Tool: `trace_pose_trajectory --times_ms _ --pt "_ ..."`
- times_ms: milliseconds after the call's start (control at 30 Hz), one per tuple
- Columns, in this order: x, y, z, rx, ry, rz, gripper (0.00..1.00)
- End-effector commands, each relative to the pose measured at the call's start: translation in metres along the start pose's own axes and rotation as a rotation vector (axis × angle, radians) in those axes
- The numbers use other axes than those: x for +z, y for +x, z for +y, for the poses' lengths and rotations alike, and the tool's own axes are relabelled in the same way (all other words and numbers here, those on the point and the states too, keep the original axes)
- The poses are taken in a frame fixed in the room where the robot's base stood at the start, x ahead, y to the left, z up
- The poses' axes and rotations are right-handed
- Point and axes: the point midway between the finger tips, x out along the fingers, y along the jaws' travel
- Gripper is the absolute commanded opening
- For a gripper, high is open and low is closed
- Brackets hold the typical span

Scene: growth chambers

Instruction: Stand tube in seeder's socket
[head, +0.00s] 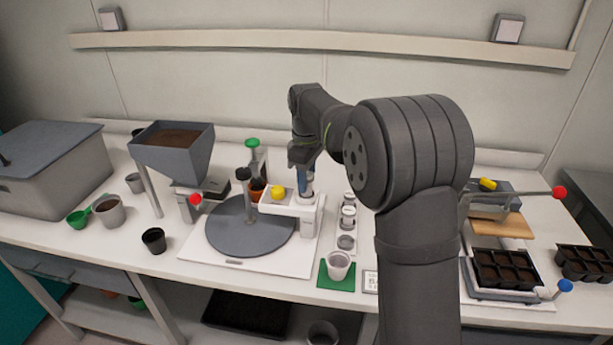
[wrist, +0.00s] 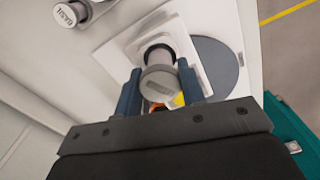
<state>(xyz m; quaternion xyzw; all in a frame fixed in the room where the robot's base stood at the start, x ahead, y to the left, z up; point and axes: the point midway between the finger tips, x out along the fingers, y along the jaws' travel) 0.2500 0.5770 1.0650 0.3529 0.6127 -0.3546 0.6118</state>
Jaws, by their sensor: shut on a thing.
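The seeder (head: 292,207) is a white housing with a yellow knob, standing beside a grey disc (head: 250,236) on a white base. My gripper (head: 301,172) is over the housing's right end, pointing down. In the wrist view its two blue fingers (wrist: 160,88) are shut on the tube (wrist: 160,80), gripping it near its grey cap. The tube also shows below the fingers in the head view (head: 307,187), looking upright. Its lower end lies at the dark round socket (wrist: 155,49) in the white housing. I cannot tell how deep it sits.
Labelled tubes (head: 348,216) stand in a row just right of the seeder; one marked BASIL (wrist: 67,13) shows in the wrist view. A white cup (head: 338,266) on a green mat is in front. A soil hopper (head: 174,148) stands left, seedling trays (head: 505,268) right.

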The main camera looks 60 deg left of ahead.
Motion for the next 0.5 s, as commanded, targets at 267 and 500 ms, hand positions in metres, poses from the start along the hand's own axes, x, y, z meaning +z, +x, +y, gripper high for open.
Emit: trace_pose_trajectory --times_ms 267,500 --pt "-0.0002 0.0057 0.0002 0.001 0.000 0.001 0.15" --pt "-0.0001 0.0104 0.0001 0.001 0.000 0.000 0.15"
